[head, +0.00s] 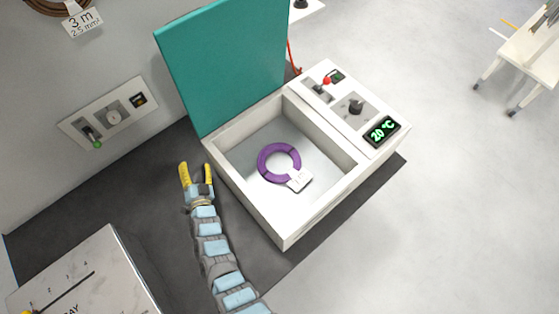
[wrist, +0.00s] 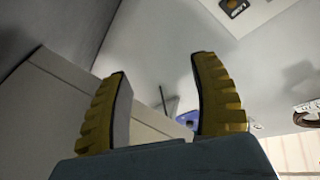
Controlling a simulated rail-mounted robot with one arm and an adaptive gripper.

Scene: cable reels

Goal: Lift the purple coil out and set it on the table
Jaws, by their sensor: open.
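The purple coil (head: 266,166) lies flat on the floor of an open white box (head: 252,208), with a white tag (head: 299,180) at its lower right. The box's teal lid (head: 226,62) stands raised at its back left. My gripper (head: 196,172) is open and empty, just outside the box's left side, apart from the coil. In the wrist view, the two yellow fingers (wrist: 164,100) are spread with nothing between them. I cannot make out the purple coil in the wrist view.
A control panel with a red-tipped lever (head: 327,81), a black knob (head: 355,107) and a "20 °C" display (head: 382,132) adjoins the box's right side. A wall plate (head: 108,115) is at left, and a grey box (head: 88,275) at lower left. Dark table surface (head: 150,210) is clear between them.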

